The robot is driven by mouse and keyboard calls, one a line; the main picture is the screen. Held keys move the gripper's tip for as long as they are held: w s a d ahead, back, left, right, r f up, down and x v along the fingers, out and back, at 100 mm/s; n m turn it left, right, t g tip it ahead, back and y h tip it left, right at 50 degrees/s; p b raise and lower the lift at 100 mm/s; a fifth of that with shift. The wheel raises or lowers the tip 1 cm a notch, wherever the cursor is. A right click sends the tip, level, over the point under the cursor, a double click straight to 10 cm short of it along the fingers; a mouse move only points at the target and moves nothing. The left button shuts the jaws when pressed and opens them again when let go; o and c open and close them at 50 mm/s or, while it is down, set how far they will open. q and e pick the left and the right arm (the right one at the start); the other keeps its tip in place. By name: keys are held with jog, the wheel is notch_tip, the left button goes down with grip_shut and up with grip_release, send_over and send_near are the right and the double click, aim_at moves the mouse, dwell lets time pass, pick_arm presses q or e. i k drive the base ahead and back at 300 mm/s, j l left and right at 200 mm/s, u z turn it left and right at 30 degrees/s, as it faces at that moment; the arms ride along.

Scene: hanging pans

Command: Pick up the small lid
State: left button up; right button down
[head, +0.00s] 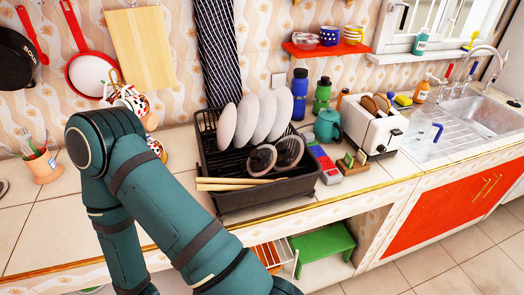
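Two dark glass lids with pale rims lean side by side in the front part of the black dish rack (268,195). The left lid (262,160) looks slightly smaller and sits a little nearer to me. The right lid (289,151) stands just beside it, and I cannot tell whether they touch. One of my teal arms crosses the lower left of the head view, left of the rack. Neither gripper shows in this view, so their state is hidden.
Several pale plates (267,118) stand behind the lids. Wooden sticks (240,184) lie along the rack's front. Bare counter (50,228) lies left of the rack, partly behind my arm.

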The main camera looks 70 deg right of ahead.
aim_at(261, 159)
jog(key=z, duration=1.3)
